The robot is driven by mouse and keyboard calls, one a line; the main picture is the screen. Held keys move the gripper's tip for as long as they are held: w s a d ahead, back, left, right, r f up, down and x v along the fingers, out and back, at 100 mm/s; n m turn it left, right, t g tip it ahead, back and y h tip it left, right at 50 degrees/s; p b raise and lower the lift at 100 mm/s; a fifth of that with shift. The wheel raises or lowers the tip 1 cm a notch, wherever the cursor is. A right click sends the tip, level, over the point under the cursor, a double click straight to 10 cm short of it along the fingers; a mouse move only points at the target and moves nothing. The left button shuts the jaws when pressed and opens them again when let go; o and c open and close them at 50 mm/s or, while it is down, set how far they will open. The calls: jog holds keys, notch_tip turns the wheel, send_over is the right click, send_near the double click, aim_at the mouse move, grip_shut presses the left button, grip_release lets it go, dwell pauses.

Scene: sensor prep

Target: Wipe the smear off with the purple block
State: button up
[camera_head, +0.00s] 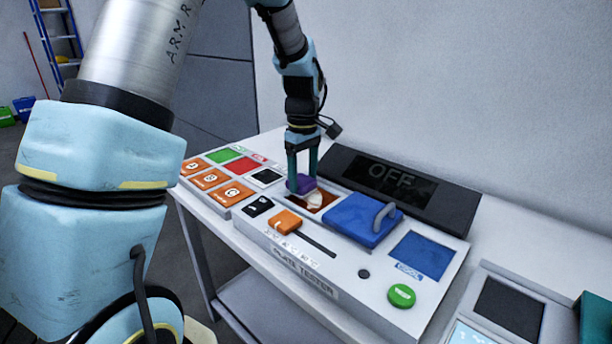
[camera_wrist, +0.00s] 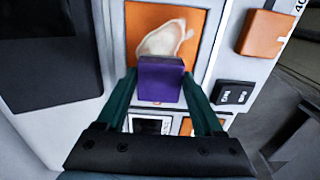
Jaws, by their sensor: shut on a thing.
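The smear also shows in the head view (camera_head: 314,201). I cannot tell whether the block touches the surface.
A blue lid with a grey handle (camera_head: 362,219) stands right of the square. An orange slider knob (camera_head: 285,222) and black switch (camera_head: 257,206) sit in front. A display reading OFF (camera_head: 391,184) stands behind.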

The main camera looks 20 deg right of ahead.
jog(key=shift+s, duration=0.15)
jog(key=shift+s+d+r+p, duration=0.1)
jog(key=shift+s+d, duration=0.15)
jog(key=shift+s, duration=0.2)
jog(key=shift+s+d+f+p, duration=0.15)
jog(key=shift+s+d, duration=0.15)
jog(key=shift+s, duration=0.2)
jog(key=shift+s+d+r+p, duration=0.15)
jog(key=shift+s+d, duration=0.1)
jog(key=shift+s, duration=0.2)
jog(key=shift+s+d, duration=0.45)
jog(key=shift+s, duration=0.35)
jog(key=shift+s+d, duration=0.4)
jog(key=shift+s, duration=0.35)
jog(key=shift+s+d, duration=0.15)
jog(key=shift+s, duration=0.1)
jog(key=shift+c, duration=0.5)
jog(key=shift+p, duration=0.55)
